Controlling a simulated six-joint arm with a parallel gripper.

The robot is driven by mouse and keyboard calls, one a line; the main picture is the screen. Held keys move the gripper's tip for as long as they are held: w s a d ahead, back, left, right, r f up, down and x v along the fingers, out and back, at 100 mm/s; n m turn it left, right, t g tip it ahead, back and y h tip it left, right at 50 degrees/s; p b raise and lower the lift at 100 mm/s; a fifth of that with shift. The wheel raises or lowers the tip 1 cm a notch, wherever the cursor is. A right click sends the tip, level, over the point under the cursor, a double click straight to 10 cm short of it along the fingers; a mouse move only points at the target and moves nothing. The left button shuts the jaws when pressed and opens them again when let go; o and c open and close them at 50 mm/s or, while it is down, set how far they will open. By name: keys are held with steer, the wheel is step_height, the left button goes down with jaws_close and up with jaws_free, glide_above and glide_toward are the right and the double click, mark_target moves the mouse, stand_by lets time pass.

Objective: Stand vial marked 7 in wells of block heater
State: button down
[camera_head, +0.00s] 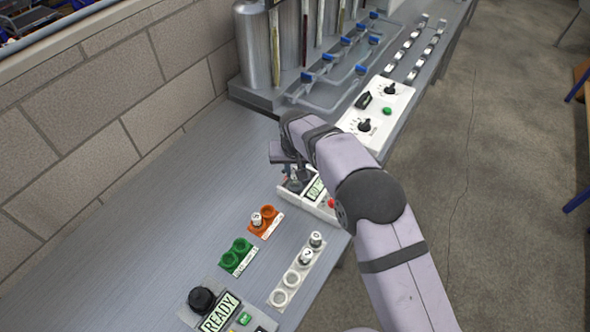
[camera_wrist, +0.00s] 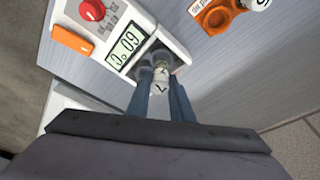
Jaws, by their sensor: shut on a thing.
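My gripper (camera_wrist: 161,85) is shut on a small vial (camera_wrist: 161,75) with a pale cap; a dark mark that looks like a 7 shows on it. The block heater (camera_wrist: 165,37) is white, with a lit display, a red knob and an orange switch. In the wrist view the vial is at the dark wells beside the display; I cannot tell how deep it sits. In the head view my gripper (camera_head: 294,180) is over the far-left part of the block heater (camera_head: 325,211), and hides the vial and most of the wells.
An orange rack (camera_head: 273,226) holds one vial (camera_head: 257,219). A green rack (camera_head: 237,257) looks empty. A pale rack (camera_head: 274,304) holds two vials. A READY box (camera_head: 220,312) stands at the front. A white control panel (camera_head: 396,109) is behind the heater. Bare bench lies left.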

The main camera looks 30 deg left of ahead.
mark_target(295, 178)
steer(key=shift+f+b, duration=0.9)
steer(key=shift+f, duration=0.4)
stand_by(0.4)
steer(key=shift+f, duration=0.35)
steer(key=shift+f+b, duration=0.35)
steer(key=shift+b, duration=0.15)
stand_by(0.4)
steer(key=c, duration=1.3)
jaws_free()
steer(key=shift+r, duration=0.15)
steer(key=shift+o, duration=1.3)
steer(key=shift+a+r+p, duration=0.1)
steer(key=shift+r+p, duration=1.75)
steer(key=shift+r, duration=1.05)
